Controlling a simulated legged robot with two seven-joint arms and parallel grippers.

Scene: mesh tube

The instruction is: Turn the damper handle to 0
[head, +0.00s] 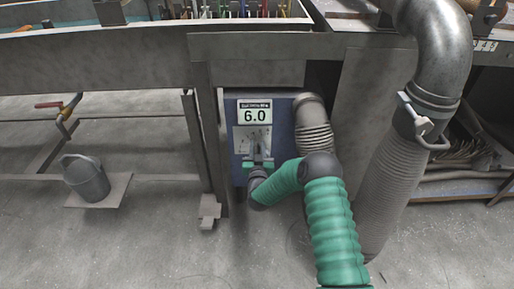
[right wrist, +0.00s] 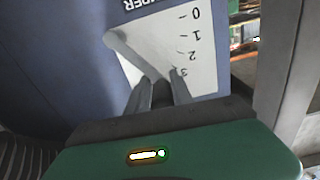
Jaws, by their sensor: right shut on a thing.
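The damper box (head: 241,120) is blue and stands under the bench in the head view. Its display (head: 255,114) reads 6.0. Below it is a white scale plate (head: 246,138), which shows upside down in the right wrist view (right wrist: 194,50) with 0, 1, 2 and 3 along one side. The grey damper handle (right wrist: 138,57) runs from its pivot at upper left down to my right gripper (right wrist: 165,87). My right gripper, at the box front in the head view (head: 259,153), is shut on the handle's end, near the 3. Higher numbers are hidden. My left gripper is out of view.
A ribbed hose (head: 314,125) leaves the box on the right. A large metal duct (head: 440,55) with a clamp handle (head: 423,124) stands farther right. Bench legs (head: 207,150) are close left of the box.

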